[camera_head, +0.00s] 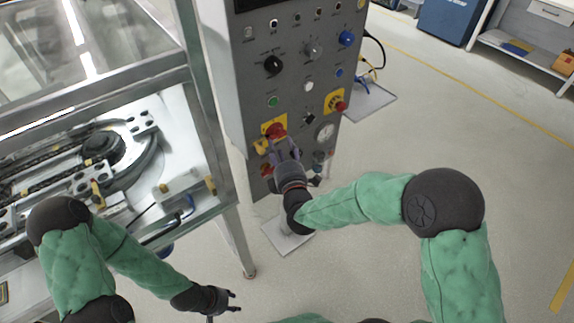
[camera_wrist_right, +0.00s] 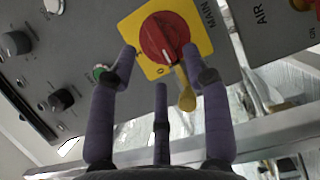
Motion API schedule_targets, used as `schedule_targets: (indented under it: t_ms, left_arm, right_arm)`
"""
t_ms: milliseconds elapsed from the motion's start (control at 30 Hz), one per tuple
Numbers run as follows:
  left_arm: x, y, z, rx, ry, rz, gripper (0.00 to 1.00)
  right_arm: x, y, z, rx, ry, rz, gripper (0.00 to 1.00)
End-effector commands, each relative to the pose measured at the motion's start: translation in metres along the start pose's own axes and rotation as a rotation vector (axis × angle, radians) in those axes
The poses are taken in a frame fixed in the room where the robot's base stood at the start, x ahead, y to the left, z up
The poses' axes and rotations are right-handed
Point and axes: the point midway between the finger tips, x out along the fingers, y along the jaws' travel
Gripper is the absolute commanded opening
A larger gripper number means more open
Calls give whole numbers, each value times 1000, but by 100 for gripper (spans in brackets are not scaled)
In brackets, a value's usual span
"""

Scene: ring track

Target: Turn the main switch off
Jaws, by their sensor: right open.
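The main switch is a red rotary knob (camera_wrist_right: 164,38) on a yellow plate marked MAIN. In the head view the red knob (camera_head: 276,130) sits low on the left of the grey control panel (camera_head: 313,80). A yellow tag or lever (camera_wrist_right: 186,91) hangs below the knob. My left gripper (camera_head: 236,300) is open and empty, low over the floor.
A second red knob on a yellow plate (camera_head: 336,102), a gauge (camera_head: 325,131) and several coloured buttons share the panel. A metal-framed ring-track machine (camera_head: 190,110) stands close on the left. The floor (camera_head: 430,130) to the right is clear.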

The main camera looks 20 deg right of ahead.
Motion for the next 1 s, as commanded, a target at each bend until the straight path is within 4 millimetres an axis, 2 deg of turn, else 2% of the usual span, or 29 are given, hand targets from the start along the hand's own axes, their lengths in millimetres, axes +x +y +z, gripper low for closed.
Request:
schedule_targets:
  t_ms: [200, 400, 600, 1000]
  left_arm:
    - [0, 0, 0, 0, 0, 0, 40]
    - [0, 0, 0, 0, 0, 0, 40]
    - [0, 0, 0, 0, 0, 0, 40]
    - [0, 0, 0, 0, 0, 0, 40]
  right_arm:
    - [-45, 0, 0, 0, 2, 0, 49]
    - [-72, 0, 0, 0, 0, 0, 49]
    - [-82, 0, 0, 0, 0, -1, 49]
    - [-82, 0, 0, 0, 0, -1, 49]
